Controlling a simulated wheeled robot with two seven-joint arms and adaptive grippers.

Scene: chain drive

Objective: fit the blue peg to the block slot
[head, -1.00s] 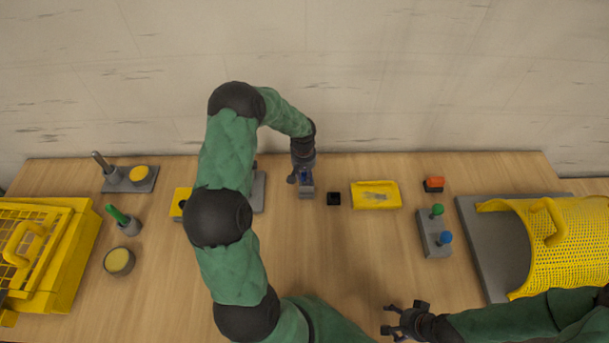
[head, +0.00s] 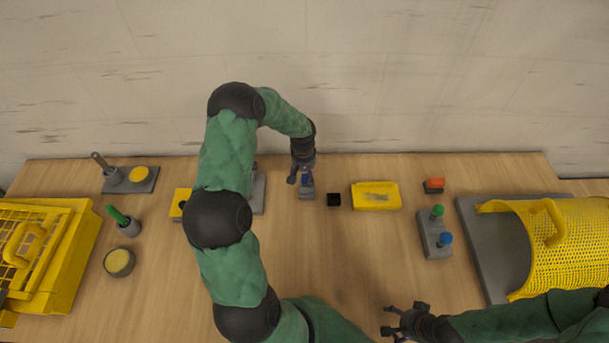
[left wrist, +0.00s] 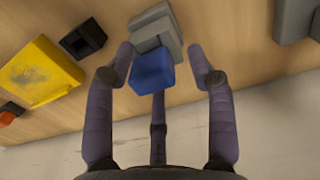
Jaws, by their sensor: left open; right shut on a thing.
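The blue peg (head: 307,181) shows as a blue block end in the left wrist view (left wrist: 152,73). It is up against the grey block (head: 307,194), which shows behind it in the left wrist view (left wrist: 155,28). How deep it sits in the slot is hidden. My left gripper (head: 302,180) is open, its fingers spread on either side of the peg with gaps visible in the left wrist view (left wrist: 163,60). My right gripper (head: 393,322) is low in the head view, apart from peg and block. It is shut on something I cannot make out.
A grey base with green and blue knobs (head: 434,238) is further right, near a yellow mesh cover (head: 570,245). The table front of the block is clear.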

